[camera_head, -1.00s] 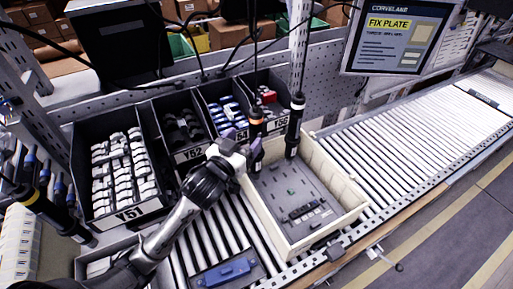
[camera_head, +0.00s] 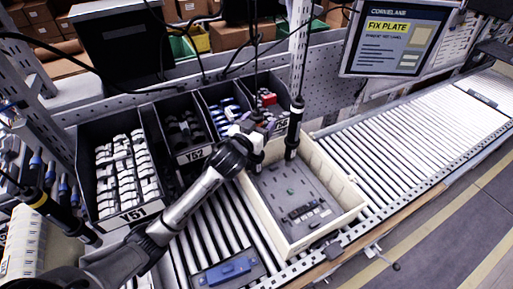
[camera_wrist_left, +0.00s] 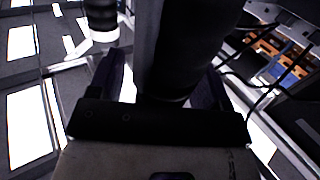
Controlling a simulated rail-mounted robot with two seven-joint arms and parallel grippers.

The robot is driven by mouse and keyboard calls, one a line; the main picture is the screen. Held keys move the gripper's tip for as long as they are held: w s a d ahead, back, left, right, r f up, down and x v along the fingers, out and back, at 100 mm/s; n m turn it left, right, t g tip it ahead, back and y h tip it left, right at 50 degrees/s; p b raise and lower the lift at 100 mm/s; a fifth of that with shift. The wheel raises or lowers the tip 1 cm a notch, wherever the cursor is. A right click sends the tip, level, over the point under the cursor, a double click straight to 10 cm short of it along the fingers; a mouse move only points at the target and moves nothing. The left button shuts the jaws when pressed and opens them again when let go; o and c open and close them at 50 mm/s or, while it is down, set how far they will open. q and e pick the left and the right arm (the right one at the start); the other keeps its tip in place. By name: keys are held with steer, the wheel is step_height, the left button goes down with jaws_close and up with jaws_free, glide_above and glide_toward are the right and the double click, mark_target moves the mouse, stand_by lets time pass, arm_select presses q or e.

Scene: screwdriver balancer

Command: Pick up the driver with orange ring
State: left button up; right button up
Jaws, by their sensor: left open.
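The driver with orange ring hangs above the left part of the cream tray (camera_head: 345,218). In the head view, my left gripper (camera_head: 264,127) is up against it and hides most of it, ring included. In the left wrist view, a thick dark driver body (camera_wrist_left: 187,45) stands between the two spread purple fingers of my gripper (camera_wrist_left: 162,88), which is open. No ring shows on this body there. A second black driver with a white ring (camera_head: 294,128) hangs just to the right; a white-ringed driver also shows in the left wrist view (camera_wrist_left: 103,22). My right gripper is out of view.
Black bins, such as the one labelled Y51 (camera_head: 122,219), stand left of and behind the tray. A grey plate (camera_head: 290,195) lies in the tray. The roller conveyor (camera_head: 400,130) is clear at right.

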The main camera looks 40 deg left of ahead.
arm_select(q)
jaws_close()
stand_by(0.8)
